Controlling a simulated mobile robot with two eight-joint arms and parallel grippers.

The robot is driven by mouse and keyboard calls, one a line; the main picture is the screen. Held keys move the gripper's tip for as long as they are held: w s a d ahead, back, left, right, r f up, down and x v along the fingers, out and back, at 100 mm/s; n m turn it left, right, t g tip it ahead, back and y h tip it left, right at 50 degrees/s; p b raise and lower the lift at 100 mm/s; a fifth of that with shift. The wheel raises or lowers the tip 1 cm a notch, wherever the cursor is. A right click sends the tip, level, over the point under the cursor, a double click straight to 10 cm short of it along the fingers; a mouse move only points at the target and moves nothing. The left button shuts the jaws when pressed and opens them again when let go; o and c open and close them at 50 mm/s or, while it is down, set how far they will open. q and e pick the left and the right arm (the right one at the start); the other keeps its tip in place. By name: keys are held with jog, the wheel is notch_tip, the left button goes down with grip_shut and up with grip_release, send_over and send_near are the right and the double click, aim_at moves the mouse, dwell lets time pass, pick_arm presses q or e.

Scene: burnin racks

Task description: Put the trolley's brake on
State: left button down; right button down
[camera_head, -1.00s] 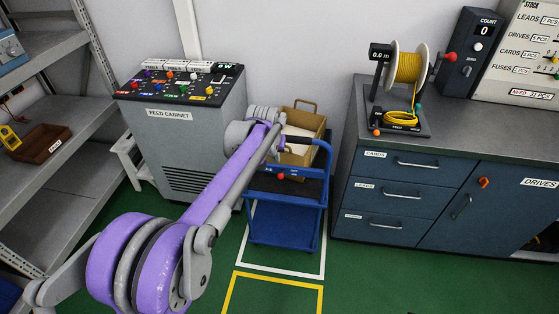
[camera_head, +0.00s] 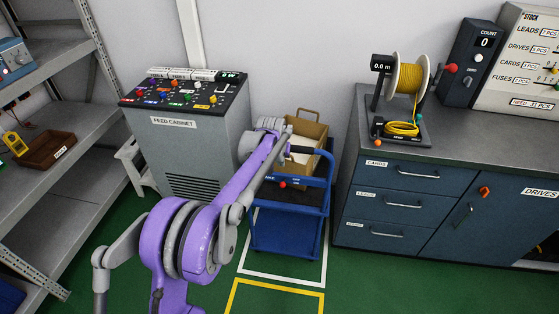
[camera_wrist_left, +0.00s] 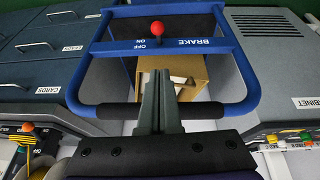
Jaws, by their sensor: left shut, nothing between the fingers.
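The blue trolley (camera_head: 283,237) stands on the floor between the feed cabinet and the workbench. Its brake lever has a red knob (camera_head: 282,184), also seen in the left wrist view (camera_wrist_left: 158,28), on a blue bar marked BRAKE, with OFF and ON beside the lever. I cannot tell which mark the lever sits at. My left gripper (camera_wrist_left: 161,78) is shut and empty, near the trolley's black handle grip (camera_wrist_left: 200,110), with its fingers pointing towards the brake bar, apart from the knob. In the head view my purple arm hides its fingers. My right gripper is out of view.
An open cardboard box (camera_head: 306,136) sits on the trolley. The grey feed cabinet (camera_head: 190,150) is close on the left and the blue-fronted workbench (camera_head: 400,185) close on the right. Green floor with white and yellow marking lines (camera_head: 275,285) lies in front.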

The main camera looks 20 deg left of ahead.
pick_arm(q)
send_over(282, 183)
jog(key=w, duration=0.1)
jog(key=f, duration=0.5)
jog(key=shift+w+a+f, duration=0.1)
jog(key=shift+w+a, duration=0.05)
jog(key=shift+a, duration=0.05)
jog(key=shift+s+d+f, duration=0.1)
jog(key=shift+s+f, duration=0.15)
jog(key=shift+f, duration=0.3)
jog(key=shift+s+d+f, duration=0.1)
jog(key=shift+s+f, duration=0.15)
jog(key=shift+f, duration=0.25)
jog(key=shift+s+f, duration=0.25)
jog(key=shift+f, duration=0.35)
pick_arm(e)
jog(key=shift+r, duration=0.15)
